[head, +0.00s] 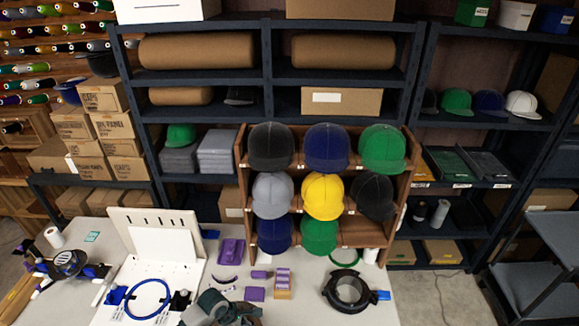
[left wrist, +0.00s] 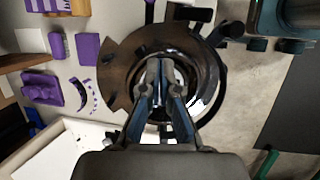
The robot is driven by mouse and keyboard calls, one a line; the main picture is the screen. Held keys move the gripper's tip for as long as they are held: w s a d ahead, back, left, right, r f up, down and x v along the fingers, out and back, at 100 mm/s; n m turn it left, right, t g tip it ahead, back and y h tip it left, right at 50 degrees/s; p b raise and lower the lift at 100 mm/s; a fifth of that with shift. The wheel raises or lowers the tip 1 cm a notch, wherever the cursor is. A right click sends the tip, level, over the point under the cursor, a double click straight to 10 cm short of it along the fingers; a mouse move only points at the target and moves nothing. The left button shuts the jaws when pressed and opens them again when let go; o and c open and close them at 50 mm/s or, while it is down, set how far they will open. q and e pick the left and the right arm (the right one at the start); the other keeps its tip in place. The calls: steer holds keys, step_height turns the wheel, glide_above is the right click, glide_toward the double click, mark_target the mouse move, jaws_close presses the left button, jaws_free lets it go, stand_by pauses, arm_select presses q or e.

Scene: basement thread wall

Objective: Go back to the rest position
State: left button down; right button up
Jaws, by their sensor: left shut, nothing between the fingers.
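My left gripper (left wrist: 159,68) shows in the middle of the left wrist view. Its blue-sided fingers are shut with nothing between them. Behind the fingertips is a round dark and brown form, which I cannot identify, and I cannot tell the gap to it. At the bottom edge of the head view a dark grey and teal form (head: 222,308) covers part of the table; I cannot tell if it is part of my arm. My right gripper is not in view.
Purple parts (head: 231,251) lie on the table (head: 318,300), left of a black ring (head: 346,289). A white board (head: 158,243) and blue hoop (head: 148,300) are at left. A wooden rack (head: 243,180) of caps stands behind. A grey cart (head: 540,290) is at right.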

arm_select(q)
steer(key=p+v, duration=0.1)
steer(key=v, duration=0.1)
steer(key=shift+s+d+r, duration=0.1)
steer(key=shift+r, duration=0.2)
